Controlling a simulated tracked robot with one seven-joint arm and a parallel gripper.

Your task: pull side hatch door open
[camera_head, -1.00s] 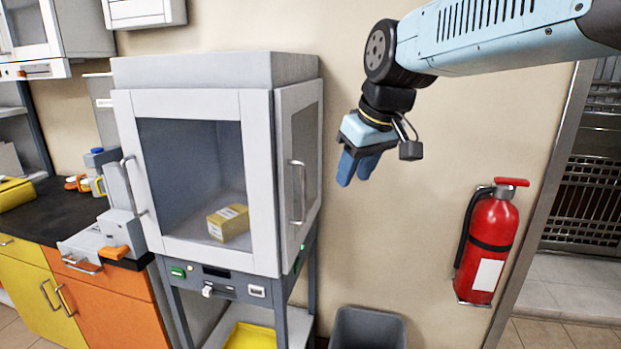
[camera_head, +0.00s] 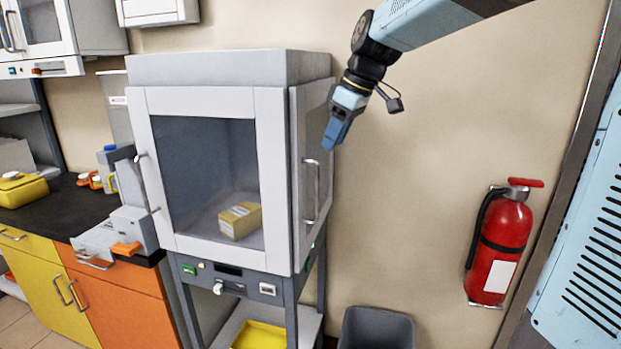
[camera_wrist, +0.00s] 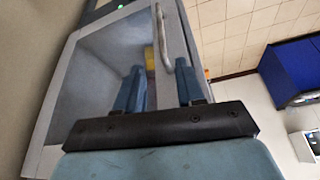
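The side hatch door (camera_head: 311,170) is on the right face of the grey cabinet and looks shut. It has a vertical metal handle (camera_head: 312,192). My gripper (camera_head: 331,140) is above and slightly right of the handle in the head view, pointing down, and appears apart from it. In the wrist view the two blue fingers of my gripper (camera_wrist: 158,85) are spread with nothing between them.
The front door (camera_head: 205,175) of the cabinet is closed, with a yellow box (camera_head: 240,220) behind its glass. A red fire extinguisher (camera_head: 499,245) hangs on the wall at right. A grey bin (camera_head: 377,329) stands below. The wall space between is clear.

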